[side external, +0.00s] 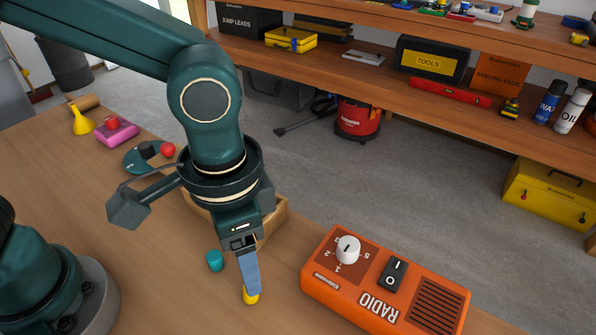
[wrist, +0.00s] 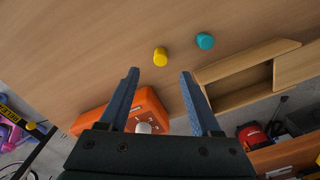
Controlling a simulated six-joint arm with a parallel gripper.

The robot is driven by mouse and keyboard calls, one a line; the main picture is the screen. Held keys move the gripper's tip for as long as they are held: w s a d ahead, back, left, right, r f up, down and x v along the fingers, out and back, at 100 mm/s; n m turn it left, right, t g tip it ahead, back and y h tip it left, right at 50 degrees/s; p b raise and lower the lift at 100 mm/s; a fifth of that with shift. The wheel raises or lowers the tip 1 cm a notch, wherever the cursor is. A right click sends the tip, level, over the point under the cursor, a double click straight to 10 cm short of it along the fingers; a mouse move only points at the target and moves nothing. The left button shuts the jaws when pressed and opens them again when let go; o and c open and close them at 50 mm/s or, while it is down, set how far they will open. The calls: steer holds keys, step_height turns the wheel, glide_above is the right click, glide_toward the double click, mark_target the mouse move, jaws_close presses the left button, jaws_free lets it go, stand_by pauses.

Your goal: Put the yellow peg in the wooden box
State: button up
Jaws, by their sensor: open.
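The yellow peg (wrist: 160,57) stands on the workbench and shows whole in the wrist view, ahead of the fingertips and between their lines. In the side view only a low part of the yellow peg (side external: 251,297) shows under my finger. My gripper (wrist: 158,73) is open, with its two blue fingers apart and nothing between them. It also shows in the side view (side external: 250,288), pointing down over the peg. The wooden box (wrist: 238,72) lies to the right in the wrist view, with a lid or panel partly over it. In the side view my wrist hides most of the box (side external: 277,218).
A teal peg (side external: 215,260) stands close to the yellow one, toward the box. An orange radio (side external: 385,283) sits right of my gripper.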

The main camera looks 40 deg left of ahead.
steer(key=shift+f, duration=3.55)
jaws_close()
